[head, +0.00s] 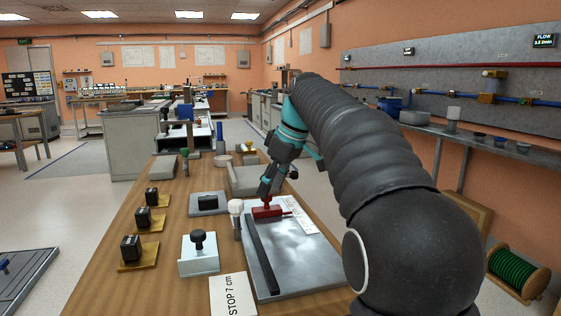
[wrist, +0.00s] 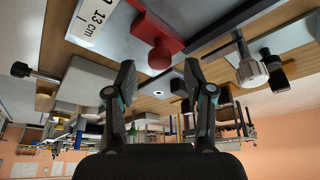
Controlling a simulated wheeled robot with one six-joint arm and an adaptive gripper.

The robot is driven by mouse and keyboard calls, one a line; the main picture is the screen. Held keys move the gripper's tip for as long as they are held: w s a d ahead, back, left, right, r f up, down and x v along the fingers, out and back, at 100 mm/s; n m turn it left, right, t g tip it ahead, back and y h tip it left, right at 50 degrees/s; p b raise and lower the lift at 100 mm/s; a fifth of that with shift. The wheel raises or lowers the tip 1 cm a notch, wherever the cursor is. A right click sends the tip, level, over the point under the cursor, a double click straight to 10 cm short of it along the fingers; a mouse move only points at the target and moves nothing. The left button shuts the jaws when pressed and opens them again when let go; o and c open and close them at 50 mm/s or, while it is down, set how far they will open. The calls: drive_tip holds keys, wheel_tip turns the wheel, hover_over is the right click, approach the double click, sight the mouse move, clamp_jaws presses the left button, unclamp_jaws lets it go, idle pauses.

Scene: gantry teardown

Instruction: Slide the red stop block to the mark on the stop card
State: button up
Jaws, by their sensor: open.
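The red stop block (head: 262,212), with a round red knob, sits on a grey plate (head: 310,272) at the far end of a black rail (head: 262,255). In the wrist view the block (wrist: 158,35) lies just beyond my fingertips. A white scale strip (head: 299,218) lies beside it; in the wrist view the strip (wrist: 92,22) reads 13 cm. The stop card (head: 232,294) at the near edge reads "STOP 7 cm". My gripper (head: 267,188) is open above the block; in the wrist view the fingers (wrist: 160,74) are apart with nothing between them.
A white-topped post (head: 236,210) stands close left of the block. A box with a black knob (head: 199,252) and a dark block on a grey base (head: 208,203) are further left. Several black units on wooden bases (head: 131,250) line the left edge. A grey tray (head: 247,178) lies behind.

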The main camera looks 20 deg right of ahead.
drive_tip(key=v, duration=0.9)
drive_tip(key=shift+r, duration=0.35)
drive_tip(key=shift+s, duration=0.15)
